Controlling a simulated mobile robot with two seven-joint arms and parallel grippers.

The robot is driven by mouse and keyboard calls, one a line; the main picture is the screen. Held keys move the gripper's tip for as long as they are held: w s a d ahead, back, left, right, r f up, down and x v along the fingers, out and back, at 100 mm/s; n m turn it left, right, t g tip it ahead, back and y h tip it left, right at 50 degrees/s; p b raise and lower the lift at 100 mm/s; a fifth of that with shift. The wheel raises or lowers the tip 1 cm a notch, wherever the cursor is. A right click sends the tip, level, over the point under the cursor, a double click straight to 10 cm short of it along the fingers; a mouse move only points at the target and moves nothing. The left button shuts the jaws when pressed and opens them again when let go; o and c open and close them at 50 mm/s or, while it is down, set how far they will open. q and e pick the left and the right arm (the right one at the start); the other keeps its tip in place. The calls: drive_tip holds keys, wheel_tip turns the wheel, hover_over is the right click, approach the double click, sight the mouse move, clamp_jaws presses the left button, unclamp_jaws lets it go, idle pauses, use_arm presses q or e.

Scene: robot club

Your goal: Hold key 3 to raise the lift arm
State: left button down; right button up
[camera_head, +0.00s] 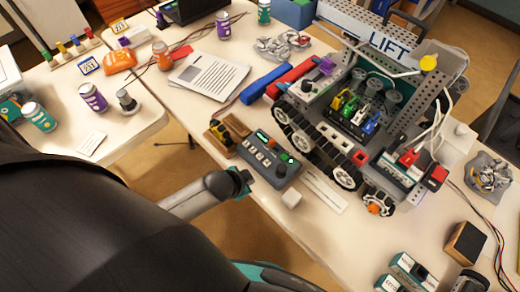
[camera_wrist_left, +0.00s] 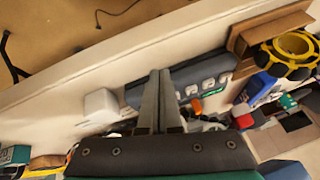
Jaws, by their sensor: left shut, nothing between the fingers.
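The grey control box (camera_head: 268,158) lies on the table with a row of pale keys (camera_head: 259,157) and a small screen. It also shows in the left wrist view (camera_wrist_left: 205,70), with pale keys (camera_wrist_left: 207,84) right of my fingers. I cannot read the key numbers. My left gripper (camera_head: 246,182) is shut and empty at the near-left side of the box. Its fingers (camera_wrist_left: 160,72) overlap part of the box in the wrist view; I cannot tell whether they touch it. The wheeled robot marked LIFT (camera_head: 340,120) stands behind the box.
A white cube (camera_head: 291,198) sits near the box's front corner. A wooden stand with a yellow ring (camera_head: 228,132) is at its left. A blue bar (camera_head: 265,84) and papers (camera_head: 209,75) lie behind. The table edge is close to my left arm.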

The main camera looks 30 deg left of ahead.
use_arm(q)
drive_tip(key=w+a+r+m+t+h+p, duration=0.1)
drive_tip(key=w+r+m+t+p, duration=0.1)
drive_tip(key=w+r+m, duration=0.3)
drive_tip(key=w+r+p, duration=0.1)
drive_tip(key=w+r, duration=0.2)
drive_tip(key=r, duration=0.3)
drive_tip(key=shift+w+a+r+t+h, duration=0.25)
drive_tip(key=shift+w+a+t+h, duration=0.05)
drive_tip(key=shift+t, duration=0.1)
drive_tip(key=shift+f, duration=0.15)
drive_tip(key=b, duration=0.8)
hover_over(260, 157)
drive_tip(key=f, duration=0.5)
drive_tip(key=s+f, duration=0.1)
drive_tip(key=f, duration=0.1)
drive_tip(key=shift+a+f, duration=0.2)
drive_tip(key=shift+a, duration=0.2)
drive_tip(key=shift+w+f+b, duration=0.1)
drive_tip(key=shift+f+b, duration=0.35)
drive_tip(key=shift+f, duration=0.1)
drive_tip(key=shift+f, duration=0.15)
drive_tip(key=shift+f, duration=0.3)
